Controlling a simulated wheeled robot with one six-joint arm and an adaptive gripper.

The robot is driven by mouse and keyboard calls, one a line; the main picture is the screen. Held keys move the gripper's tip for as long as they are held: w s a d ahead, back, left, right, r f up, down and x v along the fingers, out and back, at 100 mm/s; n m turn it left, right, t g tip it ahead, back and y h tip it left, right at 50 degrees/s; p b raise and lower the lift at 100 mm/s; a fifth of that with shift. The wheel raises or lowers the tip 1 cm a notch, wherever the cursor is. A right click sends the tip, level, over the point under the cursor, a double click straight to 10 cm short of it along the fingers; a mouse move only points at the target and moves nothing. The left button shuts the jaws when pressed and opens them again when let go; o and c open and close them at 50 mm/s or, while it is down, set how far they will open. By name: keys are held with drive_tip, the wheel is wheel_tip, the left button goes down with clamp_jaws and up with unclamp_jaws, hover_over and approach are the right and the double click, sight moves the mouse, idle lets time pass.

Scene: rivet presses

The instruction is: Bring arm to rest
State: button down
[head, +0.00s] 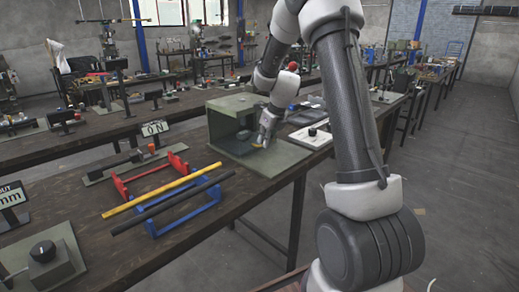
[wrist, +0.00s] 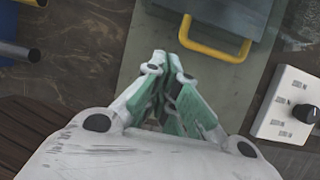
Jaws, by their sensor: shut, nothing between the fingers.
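My gripper (head: 267,128) is shut and empty. It hangs over the front of a green open-fronted housing (head: 228,104) on the bench, above its base plate (head: 281,157). In the wrist view the closed fingertips (wrist: 169,62) point toward a yellow U-shaped handle (wrist: 216,52) on a grey-green block (wrist: 225,12). In the head view the fingers hide most of that handle. My arm is bent and reaches out over the bench.
A white panel with a black knob (head: 312,132) stands right of the base plate. A yellow rod (head: 160,191) and a black rod (head: 172,204) lie on red and blue racks at the left. A red ball (head: 293,66) shows near my arm. The aisle floor (head: 455,180) at right is clear.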

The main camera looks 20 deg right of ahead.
drive_tip(key=s+a+r+n, duration=0.1)
drive_tip(key=s+r+n, duration=0.4)
drive_tip(key=s+n, duration=0.5)
drive_tip(key=s+a+r+n+h, duration=0.1)
drive_tip(key=s+r+n, duration=0.4)
drive_tip(key=s+n, duration=0.6)
drive_tip(key=s+a+r+n, duration=0.2)
drive_tip(key=s+r+n, duration=0.4)
drive_tip(key=s+n, duration=0.5)
drive_tip(key=shift+s+h, duration=0.3)
drive_tip(key=shift+s, duration=2.4)
